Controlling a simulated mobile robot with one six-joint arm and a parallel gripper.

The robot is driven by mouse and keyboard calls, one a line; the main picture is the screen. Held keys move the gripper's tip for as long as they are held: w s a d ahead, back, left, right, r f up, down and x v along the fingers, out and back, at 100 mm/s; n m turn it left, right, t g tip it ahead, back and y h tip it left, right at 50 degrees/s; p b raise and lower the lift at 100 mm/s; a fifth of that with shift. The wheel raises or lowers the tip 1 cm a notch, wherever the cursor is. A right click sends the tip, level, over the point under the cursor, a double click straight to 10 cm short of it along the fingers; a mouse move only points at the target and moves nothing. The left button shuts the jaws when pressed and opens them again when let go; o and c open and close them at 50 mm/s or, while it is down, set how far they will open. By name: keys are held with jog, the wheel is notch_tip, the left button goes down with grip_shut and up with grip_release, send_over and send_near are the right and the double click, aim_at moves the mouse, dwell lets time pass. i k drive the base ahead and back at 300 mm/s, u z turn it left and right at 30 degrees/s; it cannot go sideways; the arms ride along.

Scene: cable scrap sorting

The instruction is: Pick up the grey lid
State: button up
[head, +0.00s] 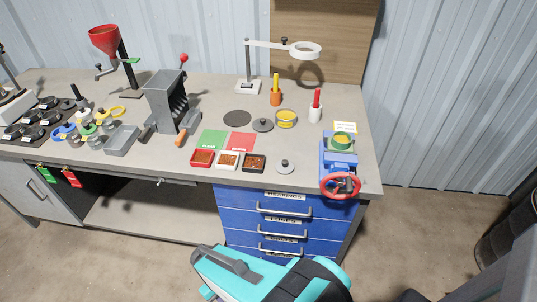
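Two round lids with knobs lie on the grey workbench (330,112). A light grey lid with a dark knob (286,169) lies near the front edge, right of the small trays. A darker grey lid (263,126) lies farther back, left of a yellow-sided round tin (286,119). Both lie flat, apart from other things. Teal and black parts of my arm show at the bottom centre, in front of the bench. My gripper's fingers are not visible.
Red, white and black trays (228,161) of small bits stand left of the light lid. A blue vise-like device with a red handwheel (340,186) stands right of it. A magnifier lamp (305,49) overhangs the back. Blue drawers (285,226) with protruding handles are below.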

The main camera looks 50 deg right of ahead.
aim_at(284, 166)
jog(key=z, duration=0.85)
jog(key=k, duration=0.75)
jog(key=z, duration=0.4)
jog(key=i, duration=0.5)
jog(key=z, duration=0.05)
